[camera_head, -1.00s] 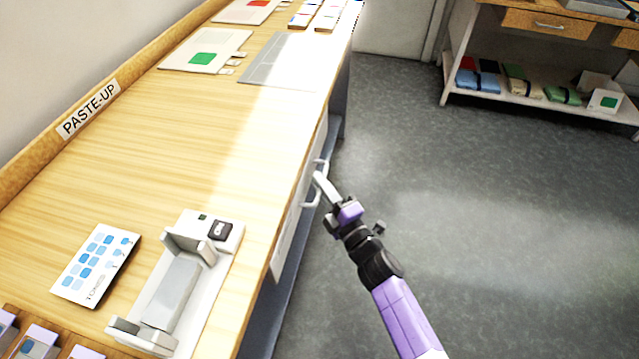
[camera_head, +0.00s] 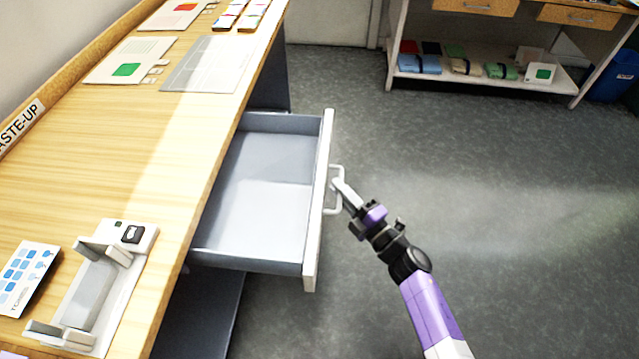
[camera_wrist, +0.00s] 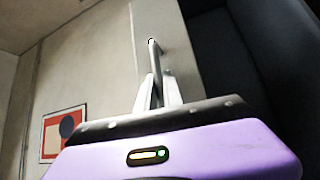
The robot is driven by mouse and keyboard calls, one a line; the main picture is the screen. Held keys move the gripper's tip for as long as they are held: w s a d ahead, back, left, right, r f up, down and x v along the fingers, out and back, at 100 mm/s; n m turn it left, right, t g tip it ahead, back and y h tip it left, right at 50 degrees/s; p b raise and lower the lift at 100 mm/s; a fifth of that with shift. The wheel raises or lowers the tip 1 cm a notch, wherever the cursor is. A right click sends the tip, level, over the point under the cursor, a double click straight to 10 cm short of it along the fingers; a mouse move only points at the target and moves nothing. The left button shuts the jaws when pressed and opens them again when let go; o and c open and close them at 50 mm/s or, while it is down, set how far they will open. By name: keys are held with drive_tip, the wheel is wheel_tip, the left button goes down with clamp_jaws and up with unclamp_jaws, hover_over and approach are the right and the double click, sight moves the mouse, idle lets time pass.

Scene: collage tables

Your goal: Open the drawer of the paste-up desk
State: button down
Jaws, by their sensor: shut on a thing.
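The paste-up desk (camera_head: 120,150) has a pale wood top along the left of the head view. Its drawer (camera_head: 265,185) is pulled well out to the right, and the grey inside looks empty. The drawer has a white front (camera_head: 319,230) with a white bar handle (camera_head: 339,206). My gripper (camera_head: 341,187) is at the handle, outside the drawer front, and is shut on the handle. In the wrist view the two fingers (camera_wrist: 158,92) close around the handle bar (camera_wrist: 154,58) against the pale drawer front (camera_wrist: 172,40).
A shelf unit (camera_head: 480,82) stands at the back right. The grey floor right of the drawer is clear.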

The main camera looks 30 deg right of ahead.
drive_tip(key=shift+s+d+f, duration=0.1)
drive_tip(key=shift+s+d, duration=0.75)
drive_tip(key=shift+d, duration=0.25)
drive_tip(key=c, duration=1.5)
unclamp_jaws()
drive_tip(key=s+d, duration=0.1)
drive_tip(key=s, duration=0.6)
drive_tip(key=shift+s+f, duration=0.3)
drive_tip(key=shift+f, duration=0.15)
